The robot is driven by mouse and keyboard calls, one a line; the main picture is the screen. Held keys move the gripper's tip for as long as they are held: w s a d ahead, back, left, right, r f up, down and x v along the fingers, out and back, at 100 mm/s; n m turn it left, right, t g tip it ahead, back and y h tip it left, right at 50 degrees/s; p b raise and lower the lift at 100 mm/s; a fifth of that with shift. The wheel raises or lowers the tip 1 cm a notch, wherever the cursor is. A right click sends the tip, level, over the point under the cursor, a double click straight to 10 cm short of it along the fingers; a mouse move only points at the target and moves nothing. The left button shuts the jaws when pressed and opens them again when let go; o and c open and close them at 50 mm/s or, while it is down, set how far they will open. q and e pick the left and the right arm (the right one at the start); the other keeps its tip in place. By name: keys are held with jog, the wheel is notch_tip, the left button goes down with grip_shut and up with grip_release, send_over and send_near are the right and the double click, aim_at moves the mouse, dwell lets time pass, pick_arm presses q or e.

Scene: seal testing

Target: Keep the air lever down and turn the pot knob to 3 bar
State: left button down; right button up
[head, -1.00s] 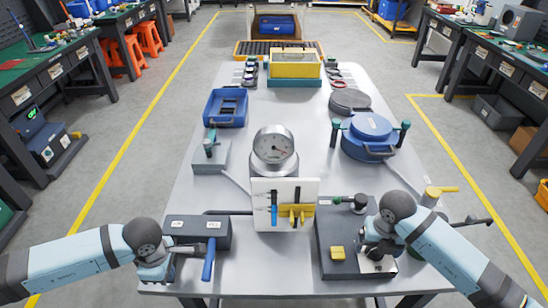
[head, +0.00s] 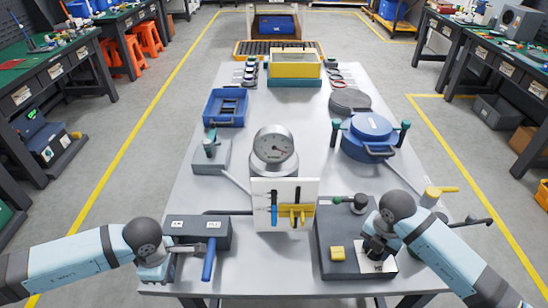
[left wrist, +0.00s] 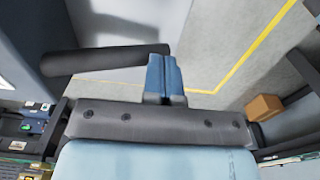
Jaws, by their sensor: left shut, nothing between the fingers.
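My right gripper (head: 376,250) is over a white plate (head: 378,265) on the dark control box (head: 334,232). It hides any knob there, and its fingers are unclear. The round gauge (head: 274,150) has its needle toward the right; its scale is unreadable.
A white panel with blue and yellow parts (head: 258,190) stands below the gauge, between my arms. A yellow button (head: 337,253) sits on the control box. A blue lidded pot (head: 370,128) and a blue tray (head: 226,108) are farther back. The table's front centre (head: 265,270) is clear.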

jog(key=n, duration=0.4)
jog(key=shift+d, duration=0.1)
jog(key=n, duration=0.3)
jog(key=shift+n, duration=0.3)
jog(key=n, duration=0.3)
jog(key=shift+n, duration=0.3)
jog(key=n, duration=0.4)
jog(key=shift+n, duration=0.4)
jog(key=o, duration=1.3)
jog(key=m, duration=1.1)
jog(key=shift+m, duration=0.4)
